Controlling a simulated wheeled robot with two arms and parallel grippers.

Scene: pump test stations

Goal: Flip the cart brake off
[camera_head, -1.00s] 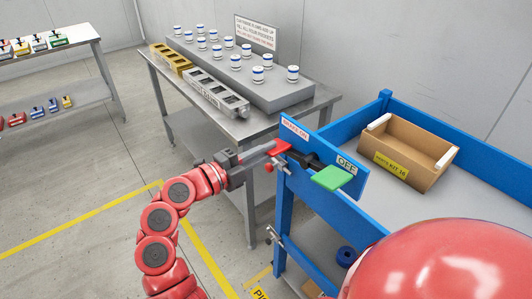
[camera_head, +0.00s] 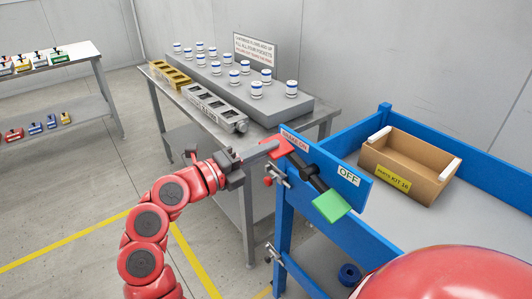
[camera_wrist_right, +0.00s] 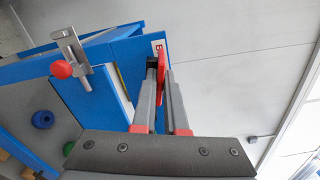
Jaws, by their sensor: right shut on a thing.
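The brake lever is a black bar (camera_head: 308,176) on the blue cart's panel, with a red paddle (camera_head: 280,148) at one end and a green paddle (camera_head: 331,206) at the other. The red end is by the "BRAKE ON" label and partly covers it; the green end hangs low, below the "OFF" label (camera_head: 348,175). My right gripper (camera_head: 266,149) is shut on the red paddle. In the right wrist view, the gripper (camera_wrist_right: 163,80) has the red paddle (camera_wrist_right: 161,68) edge-on between its fingers. My left gripper is not in view.
The blue cart (camera_head: 372,226) carries an open cardboard box (camera_head: 405,165). A red knob (camera_wrist_right: 61,69) on a metal latch is close beside the gripper. A steel table (camera_head: 165,93) with white-and-blue capped items stands behind; a shelf (camera_head: 60,90) is at left.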

